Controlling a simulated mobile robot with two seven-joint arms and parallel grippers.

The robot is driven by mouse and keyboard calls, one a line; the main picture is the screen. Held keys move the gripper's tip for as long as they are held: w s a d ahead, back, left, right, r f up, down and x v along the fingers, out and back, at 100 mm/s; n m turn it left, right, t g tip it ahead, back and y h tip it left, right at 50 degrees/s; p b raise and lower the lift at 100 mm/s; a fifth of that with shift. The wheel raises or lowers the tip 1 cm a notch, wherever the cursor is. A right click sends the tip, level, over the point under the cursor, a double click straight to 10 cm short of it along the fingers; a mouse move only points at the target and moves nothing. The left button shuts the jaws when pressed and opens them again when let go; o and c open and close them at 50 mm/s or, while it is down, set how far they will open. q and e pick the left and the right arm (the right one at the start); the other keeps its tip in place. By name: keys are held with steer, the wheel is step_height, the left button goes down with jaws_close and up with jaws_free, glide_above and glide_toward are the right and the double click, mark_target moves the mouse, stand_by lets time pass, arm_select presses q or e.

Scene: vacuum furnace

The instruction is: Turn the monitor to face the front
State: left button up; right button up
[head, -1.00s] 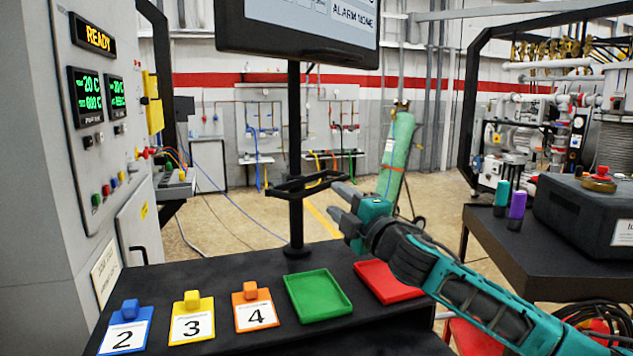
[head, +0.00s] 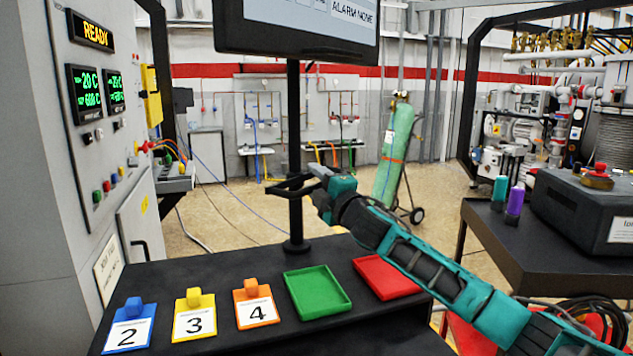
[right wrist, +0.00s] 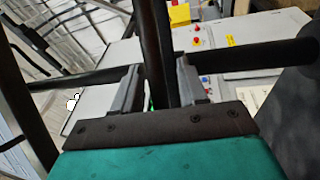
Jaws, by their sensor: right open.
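The monitor (head: 298,28) is at the top of the head view, its lit screen partly cut off by the frame edge. It stands on a black post (head: 294,120) with a black handle frame (head: 283,190) partway up. My right gripper (head: 317,174) is at the right end of this handle and hides part of it. In the right wrist view my right gripper (right wrist: 158,88) is open, with a dark upright bar (right wrist: 155,45) showing between its fingers. I cannot tell whether the fingers touch it. My left gripper is out of view.
The black table below holds a green tray (head: 318,308), a red tray (head: 405,286) and numbered cards with coloured blocks. A grey furnace cabinet (head: 45,200) stands at left. A dark side table (head: 540,245) with a black box stands at right.

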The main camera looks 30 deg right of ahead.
jaws_close()
stand_by(0.7)
